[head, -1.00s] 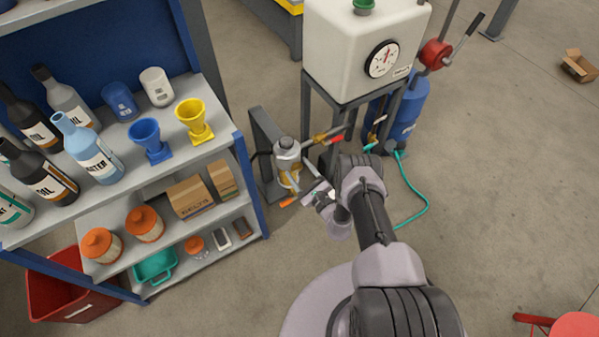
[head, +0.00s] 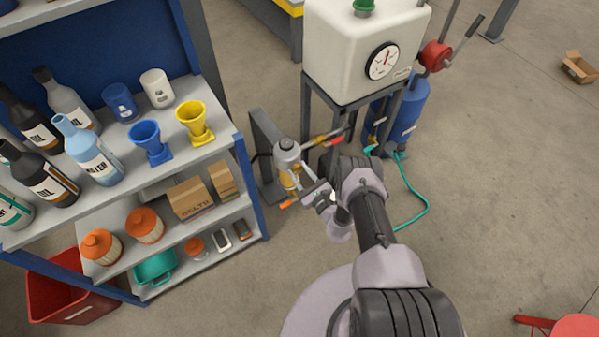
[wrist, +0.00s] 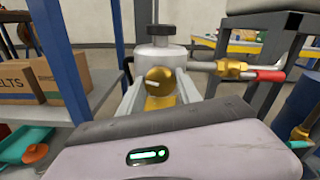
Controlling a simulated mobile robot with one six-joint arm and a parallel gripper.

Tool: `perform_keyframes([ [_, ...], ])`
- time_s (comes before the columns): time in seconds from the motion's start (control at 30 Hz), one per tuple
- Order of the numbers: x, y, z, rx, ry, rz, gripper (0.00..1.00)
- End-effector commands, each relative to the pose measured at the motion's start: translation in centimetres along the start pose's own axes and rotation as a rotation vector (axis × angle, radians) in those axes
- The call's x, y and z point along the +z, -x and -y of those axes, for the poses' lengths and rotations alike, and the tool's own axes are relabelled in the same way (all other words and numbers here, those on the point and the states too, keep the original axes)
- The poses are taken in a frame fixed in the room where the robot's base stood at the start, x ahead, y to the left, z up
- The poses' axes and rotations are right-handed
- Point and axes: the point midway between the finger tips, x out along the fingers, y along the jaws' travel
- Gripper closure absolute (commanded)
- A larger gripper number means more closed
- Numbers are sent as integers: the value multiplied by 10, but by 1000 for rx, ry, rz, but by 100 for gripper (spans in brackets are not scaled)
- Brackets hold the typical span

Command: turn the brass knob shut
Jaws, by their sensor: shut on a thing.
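The brass knob (wrist: 158,88) is round, with a pale mark on its face, and sits on the front of a grey filter-like unit (wrist: 160,55) with a dark cap. In the wrist view my gripper (wrist: 160,95) has one finger on each side of the knob and is shut on it. In the head view the grey unit (head: 287,155) stands beside the shelf, with an amber part below it. My gripper (head: 307,187) reaches it from the right. The knob itself is hard to make out there.
A pipe with a brass fitting and red handle (wrist: 270,75) runs right from the unit. The shelf (head: 240,150) with bottles, funnels and boxes stands close on the left. A white tank (head: 345,60) with a gauge is behind. Open floor lies to the right.

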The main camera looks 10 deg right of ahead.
Motion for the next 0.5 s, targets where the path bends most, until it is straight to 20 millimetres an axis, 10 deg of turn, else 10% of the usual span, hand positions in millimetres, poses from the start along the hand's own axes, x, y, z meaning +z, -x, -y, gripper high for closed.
perform_keyframes([
  [0.5, -1, 1, 0, -1, -485, -3, 100],
])
